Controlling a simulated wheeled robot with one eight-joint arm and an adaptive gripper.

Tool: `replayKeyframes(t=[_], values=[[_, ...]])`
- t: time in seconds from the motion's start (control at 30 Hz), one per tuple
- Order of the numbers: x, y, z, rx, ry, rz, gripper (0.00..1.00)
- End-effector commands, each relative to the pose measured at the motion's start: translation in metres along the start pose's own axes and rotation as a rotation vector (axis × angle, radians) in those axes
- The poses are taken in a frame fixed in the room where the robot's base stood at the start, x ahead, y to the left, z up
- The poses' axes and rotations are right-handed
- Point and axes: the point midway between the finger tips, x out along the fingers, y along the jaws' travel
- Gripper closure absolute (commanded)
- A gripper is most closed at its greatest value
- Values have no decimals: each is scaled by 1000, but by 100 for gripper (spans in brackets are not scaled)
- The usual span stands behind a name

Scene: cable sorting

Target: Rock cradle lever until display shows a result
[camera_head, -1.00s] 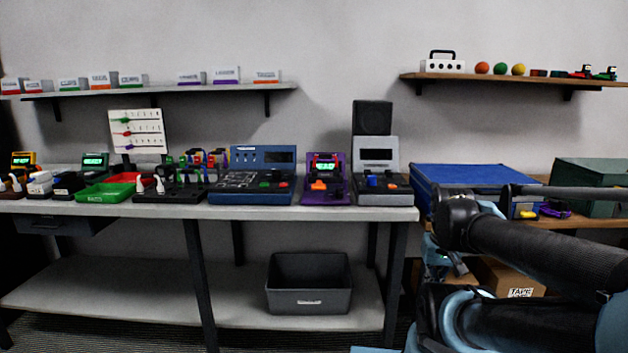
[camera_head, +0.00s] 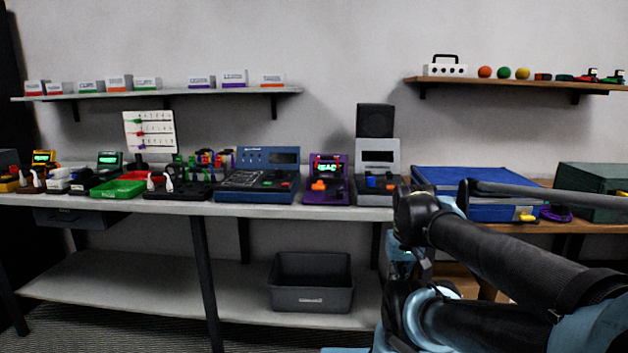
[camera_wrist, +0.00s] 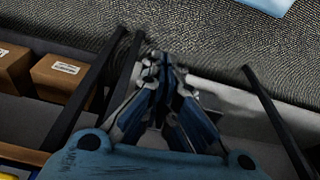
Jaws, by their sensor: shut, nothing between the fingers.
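Several small devices with displays stand on the grey bench (camera_head: 370,213). A purple one (camera_head: 343,192) has a lit green display (camera_head: 327,168) and an orange part (camera_head: 319,185) in front; the text is too small to read surely. A yellow-framed device (camera_head: 43,158) and a dark device with a green-lit display (camera_head: 110,160) stand at the left. I cannot tell which part is the cradle lever. My gripper (camera_wrist: 163,62) is shut and empty in the wrist view, above the floor and apart from the devices. The head view shows my arm at right but not clearly the fingertips.
A blue console (camera_head: 255,190) and a grey device (camera_head: 378,158) flank the purple one. A blue case (camera_head: 465,178) lies right. A black bin (camera_head: 311,284) sits on the lower shelf. Cardboard boxes (camera_wrist: 62,77) and dark bench legs (camera_wrist: 85,88) are near my gripper.

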Motion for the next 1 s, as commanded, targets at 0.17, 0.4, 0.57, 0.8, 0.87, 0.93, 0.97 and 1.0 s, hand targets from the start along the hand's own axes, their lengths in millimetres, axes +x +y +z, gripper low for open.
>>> replayKeyframes(t=[0.17,0.4,0.57,0.8,0.87,0.93,0.97,1.0], values=[[-31,-7,-30,-108,-13,-7,100],[-99,-28,-104,-382,-45,-27,100],[-139,-48,-156,-574,-66,-43,100],[-188,-88,-234,-858,-95,-71,100],[-199,-100,-252,-931,-102,-80,100],[-210,-114,-274,-1014,-110,-89,100],[-214,-121,-283,-1049,-113,-93,100],[-220,-130,-295,-1097,-117,-99,100]])
